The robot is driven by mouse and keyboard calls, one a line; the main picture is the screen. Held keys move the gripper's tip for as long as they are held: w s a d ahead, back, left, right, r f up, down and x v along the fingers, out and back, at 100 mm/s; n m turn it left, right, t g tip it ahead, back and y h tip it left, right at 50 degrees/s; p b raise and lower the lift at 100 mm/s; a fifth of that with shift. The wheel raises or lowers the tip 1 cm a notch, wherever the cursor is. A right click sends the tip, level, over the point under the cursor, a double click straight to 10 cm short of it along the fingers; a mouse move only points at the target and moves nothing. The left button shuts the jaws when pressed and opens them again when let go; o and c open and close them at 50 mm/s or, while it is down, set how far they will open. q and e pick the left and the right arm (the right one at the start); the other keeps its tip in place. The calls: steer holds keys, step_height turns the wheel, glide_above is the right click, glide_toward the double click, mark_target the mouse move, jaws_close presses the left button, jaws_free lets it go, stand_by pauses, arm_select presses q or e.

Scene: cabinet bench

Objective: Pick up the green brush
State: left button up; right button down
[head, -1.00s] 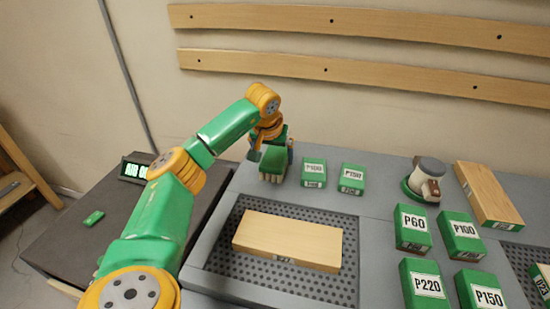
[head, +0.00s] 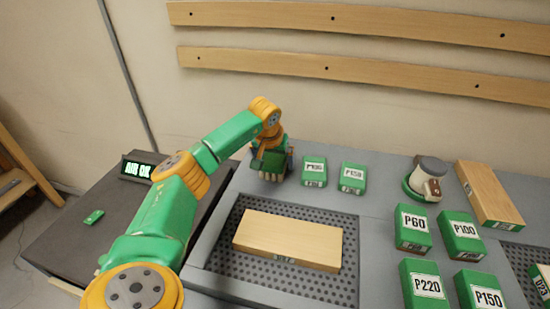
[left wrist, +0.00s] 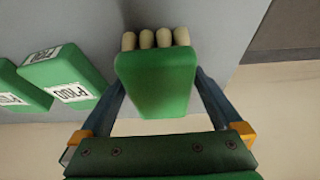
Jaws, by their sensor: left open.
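The green brush (left wrist: 155,82) shows in the left wrist view as a green block with a row of pale bristle tufts at its far end. It stands on the grey bench top near the back edge. My left gripper (left wrist: 158,90) is open, with one blue finger on each side of the brush. I cannot tell whether either finger touches it. In the head view my left gripper (head: 269,168) is over the brush and hides most of it. My right gripper is not in view.
Two green blocks, P100 (head: 314,171) and P150 (head: 352,177), stand just right of the brush. A wooden board (head: 288,238) lies on the perforated panel in front. A sander (head: 427,180) and several labelled green blocks are further right.

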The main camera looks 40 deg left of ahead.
mark_target(276, 157)
arm_select(q)
steer(key=c, duration=1.5)
steer(key=shift+o, duration=0.2)
steer(key=r, duration=0.3)
steer(key=r+b, duration=0.1)
steer(key=shift+d+r, duration=0.3)
steer(key=d+r, duration=0.1)
steer(key=s+d+r, duration=0.1)
steer(key=r, duration=0.1)
steer(key=s+d+r, duration=0.1)
steer(key=shift+d+r, duration=0.25)
steer(key=shift+r, duration=0.15)
steer(key=s+d, duration=0.1)
steer(key=s+d+r+b, duration=0.1)
steer(key=d, duration=0.1)
steer(key=d+r, duration=0.1)
steer(key=shift+s+d+r, duration=0.1)
steer(key=shift+s+d, duration=0.2)
steer(key=shift+s, duration=0.1)
steer(key=d, duration=0.1)
steer(key=s+d+r+p, duration=0.1)
steer(key=d+r, duration=0.1)
steer(key=shift+s+d+p, duration=0.15)
steer(key=shift+s+p, duration=0.15)
steer(key=shift+s, duration=0.1)
steer(key=shift+s+d, duration=0.1)
